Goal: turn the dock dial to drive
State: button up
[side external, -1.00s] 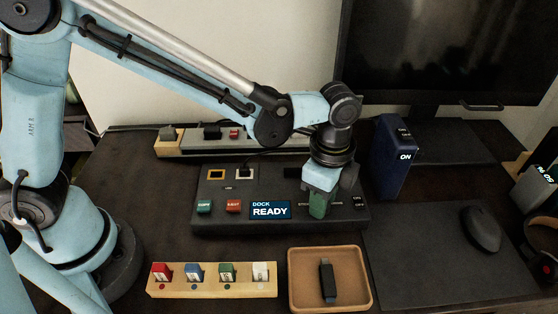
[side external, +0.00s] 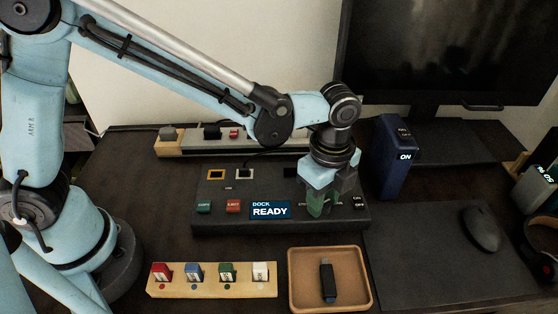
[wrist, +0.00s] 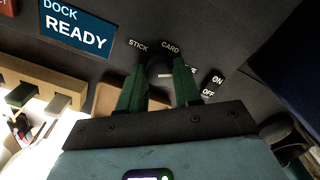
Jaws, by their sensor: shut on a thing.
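The dock (side external: 215,221) is a dark box at the back of the desk, with a blue screen (side external: 270,210) reading DOCK READY. My gripper (side external: 327,207) points down at the right part of its top. In the wrist view its two green fingers are shut on the sides of the dark dial (wrist: 160,72). STICK (wrist: 138,45) and CARD (wrist: 170,48) labels show beyond the dial. A third label (wrist: 192,71) is mostly hidden behind the right finger. I cannot tell which label the dial points at.
A green and a red button (side external: 233,206) sit at the dock's left. A navy box (side external: 397,160) showing ON stands to the right. In front are a tray (side external: 296,302) with a dark stick (side external: 327,281) and a wooden holder (side external: 212,292) with several coloured pieces.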

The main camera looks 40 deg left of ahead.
jog(key=o, duration=1)
jog(key=shift+o, duration=0.2)
notch_tip(320, 180, up, 12)
jog(key=s+a+f+n+t, duration=0.1)
jog(key=s+a+n+t, duration=0.2)
jog(key=a+n, duration=0.6)
jog(key=s+a+f+n+t, duration=0.1)
jog(key=s+a+n+t, duration=0.2)
jog(key=a+n, duration=0.7)
jog(key=a+t, duration=0.1)
jog(key=a, duration=0.2)
jog(key=shift+n, duration=0.3)
